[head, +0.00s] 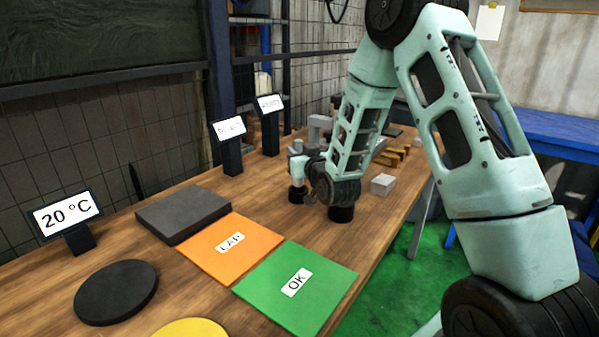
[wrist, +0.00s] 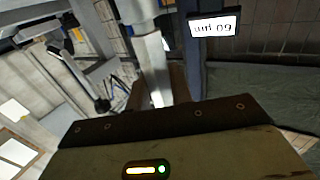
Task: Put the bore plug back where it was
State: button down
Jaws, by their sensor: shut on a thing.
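My gripper (head: 306,168) is low over the wooden bench in the head view, beyond the orange mat. It is shut on a small grey metal piece (head: 296,150), which looks like the bore plug. A black round part (head: 297,194) shows just below it; I cannot tell whether they touch. In the wrist view a pale grey upright cylinder (wrist: 153,62), likely the same plug, stands past the gripper's dark edge. My fingertips and the grip itself are mostly hidden by my wrist.
A dark grey slab (head: 183,213), orange LAP mat (head: 230,248) and green OK mat (head: 297,285) lie nearer. A grey block (head: 382,184) and brass-coloured pieces (head: 390,157) lie right of my wrist.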

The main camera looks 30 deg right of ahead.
jog(key=shift+f, duration=2.1)
jog(key=shift+f+b, duration=0.2)
jog(key=shift+b, duration=0.15)
jog(key=c, duration=1.3)
grip_release()
jog(key=shift+o, duration=0.2)
